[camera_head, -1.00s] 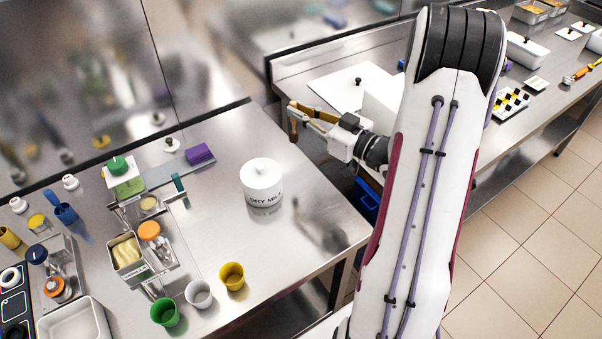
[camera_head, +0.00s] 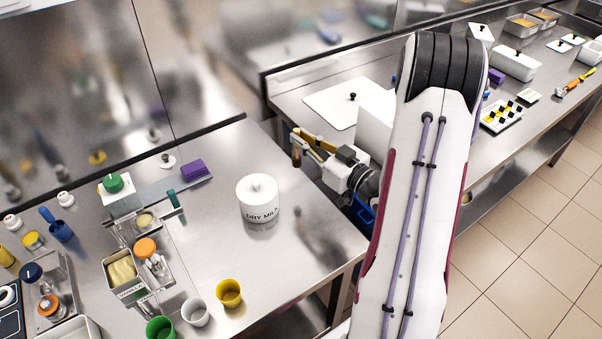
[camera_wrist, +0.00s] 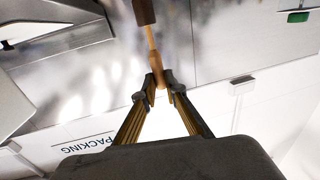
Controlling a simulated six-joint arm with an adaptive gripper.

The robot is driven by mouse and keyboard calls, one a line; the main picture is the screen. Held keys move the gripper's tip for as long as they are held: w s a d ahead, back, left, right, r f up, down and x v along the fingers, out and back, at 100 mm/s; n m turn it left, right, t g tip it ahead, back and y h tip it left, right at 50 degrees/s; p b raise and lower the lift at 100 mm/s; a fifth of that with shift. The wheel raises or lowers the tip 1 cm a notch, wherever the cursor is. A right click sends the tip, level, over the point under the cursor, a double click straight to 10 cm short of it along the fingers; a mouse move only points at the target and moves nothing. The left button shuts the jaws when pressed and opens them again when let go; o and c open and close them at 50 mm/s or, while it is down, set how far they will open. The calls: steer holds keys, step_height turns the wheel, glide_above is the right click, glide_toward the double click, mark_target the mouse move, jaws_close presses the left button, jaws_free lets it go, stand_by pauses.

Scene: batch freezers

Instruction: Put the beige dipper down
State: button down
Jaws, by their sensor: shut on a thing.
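In the head view my gripper (camera_head: 298,136) is beyond the right end of the near steel counter, in front of the far counter. It is shut on the beige dipper (camera_head: 296,156), which hangs below the fingertips and looks clear of any surface. In the wrist view the gripper (camera_wrist: 160,88) pinches the dipper's tan shaft (camera_wrist: 154,48), with a dark brown end (camera_wrist: 144,12) at the top edge. The rest of the dipper is hidden or out of frame.
A white dry milk tub (camera_head: 258,199) stands on the near counter (camera_head: 215,215), with bare steel around it. Yellow (camera_head: 229,292), white (camera_head: 195,312) and green (camera_head: 160,328) cups stand at its front. A white box (camera_head: 374,118) and a white board (camera_head: 335,103) are on the far counter.

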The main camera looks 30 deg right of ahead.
mark_target(299, 163)
steer(key=shift+f, duration=2.55)
steer(key=shift+f, duration=0.15)
steer(key=shift+f, duration=1.95)
steer(key=shift+f, duration=0.15)
steer(key=c, duration=2.1)
jaws_free()
steer(key=shift+s+r, duration=0.15)
steer(key=shift+r, duration=0.05)
steer(key=shift+s+d, duration=0.3)
steer(key=shift+s, duration=1.65)
steer(key=shift+s+d, duration=0.35)
steer(key=shift+s, duration=1.55)
steer(key=shift+s+d, duration=0.3)
steer(key=shift+s, duration=1.65)
